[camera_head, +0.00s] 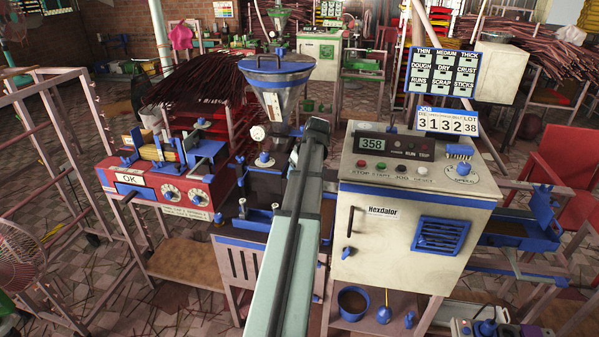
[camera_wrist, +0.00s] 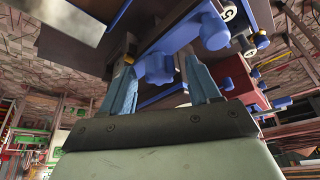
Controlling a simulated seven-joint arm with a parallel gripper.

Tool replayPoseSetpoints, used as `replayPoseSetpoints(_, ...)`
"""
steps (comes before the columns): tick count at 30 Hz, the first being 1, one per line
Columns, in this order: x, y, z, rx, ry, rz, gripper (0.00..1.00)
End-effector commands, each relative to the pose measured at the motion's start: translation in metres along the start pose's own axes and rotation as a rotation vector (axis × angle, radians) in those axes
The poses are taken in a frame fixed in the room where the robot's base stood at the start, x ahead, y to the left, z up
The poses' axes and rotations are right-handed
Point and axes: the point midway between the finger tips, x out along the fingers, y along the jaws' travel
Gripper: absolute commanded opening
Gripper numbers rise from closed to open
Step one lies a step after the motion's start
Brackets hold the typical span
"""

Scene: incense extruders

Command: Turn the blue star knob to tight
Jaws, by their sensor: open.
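In the wrist view a blue lobed knob (camera_wrist: 156,69), which looks like the star knob, sits between and just beyond the two fingers of my gripper (camera_wrist: 160,62). The fingers are spread apart, one on each side of it. Whether either finger touches the knob I cannot tell, nor its tightness. In the head view my arm reaches up toward the extruder, and its fingers are hidden. A blue knob (camera_head: 264,159) shows on the extruder below the hopper (camera_head: 277,95), left of my arm; I cannot tell if it is the same knob.
The cream control cabinet (camera_head: 415,205) stands close to the right of my arm. A red machine (camera_head: 165,190) stands at the left. In the wrist view, blue rails and another blue knob (camera_wrist: 213,31) lie near the fingers. A blue bowl (camera_head: 353,303) sits low beneath the cabinet.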

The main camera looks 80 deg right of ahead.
Motion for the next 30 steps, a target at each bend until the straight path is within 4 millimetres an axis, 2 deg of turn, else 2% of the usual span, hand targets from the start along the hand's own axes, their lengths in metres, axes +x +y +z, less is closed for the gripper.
replayPoseSetpoints(3,-0.0002,0.0,0.0,0.0,0.0,0.0,0.6)
replayPoseSetpoints(20,-0.0005,0.0,-0.0001,0.0,0.0,0.0,0.06)
replayPoseSetpoints(30,-0.0005,-0.001,0.0001,0.048,0.0,0.021,0.05)
